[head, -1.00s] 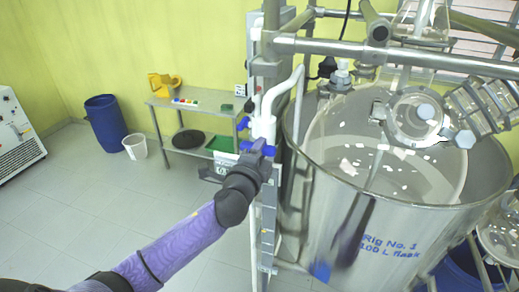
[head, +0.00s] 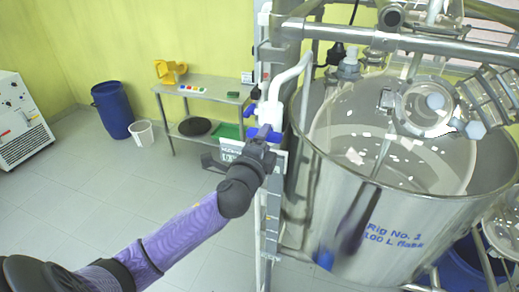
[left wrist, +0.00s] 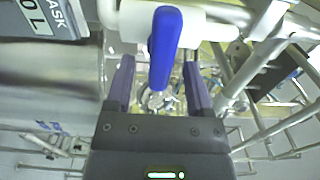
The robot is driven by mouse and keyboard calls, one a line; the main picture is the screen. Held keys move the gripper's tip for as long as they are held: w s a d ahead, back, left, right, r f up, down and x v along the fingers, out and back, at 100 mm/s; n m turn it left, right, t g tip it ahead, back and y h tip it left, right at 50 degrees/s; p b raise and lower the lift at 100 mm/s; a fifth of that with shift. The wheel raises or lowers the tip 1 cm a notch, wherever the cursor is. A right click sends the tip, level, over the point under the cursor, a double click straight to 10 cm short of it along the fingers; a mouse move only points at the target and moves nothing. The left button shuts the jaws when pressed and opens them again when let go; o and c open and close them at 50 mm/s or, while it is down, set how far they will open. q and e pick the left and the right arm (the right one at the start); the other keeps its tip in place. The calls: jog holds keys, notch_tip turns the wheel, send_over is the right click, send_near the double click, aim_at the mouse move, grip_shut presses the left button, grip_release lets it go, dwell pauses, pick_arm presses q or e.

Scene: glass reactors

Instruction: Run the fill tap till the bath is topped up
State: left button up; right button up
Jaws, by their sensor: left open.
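The steel bath (head: 375,225), marked "Rig No. 1 100 L flask", stands at the right of the head view. Liquid with white pieces shows inside around a glass vessel; its exact level is hard to tell. A white tap body (head: 270,114) with blue levers stands left of the bath rim. My left gripper (head: 264,137) is at the lower blue lever (head: 271,133). In the left wrist view, a blue lever (left wrist: 164,45) rises between and beyond the open fingers of my left gripper (left wrist: 158,72). Contact cannot be told. My right gripper is not in view.
Metal frame bars (head: 400,46) and glass fittings (head: 425,108) crowd the space above the bath. A steel bench (head: 215,92) with small items stands behind.

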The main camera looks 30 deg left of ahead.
pick_arm(q)
jog(key=b+v, duration=0.1)
jog(key=v, duration=0.7)
jog(key=shift+s, duration=0.3)
jog(key=shift+d, duration=0.1)
jog(key=p+x, duration=0.3)
jog(key=x, duration=0.6)
jog(key=shift+a, duration=0.4)
grip_shut()
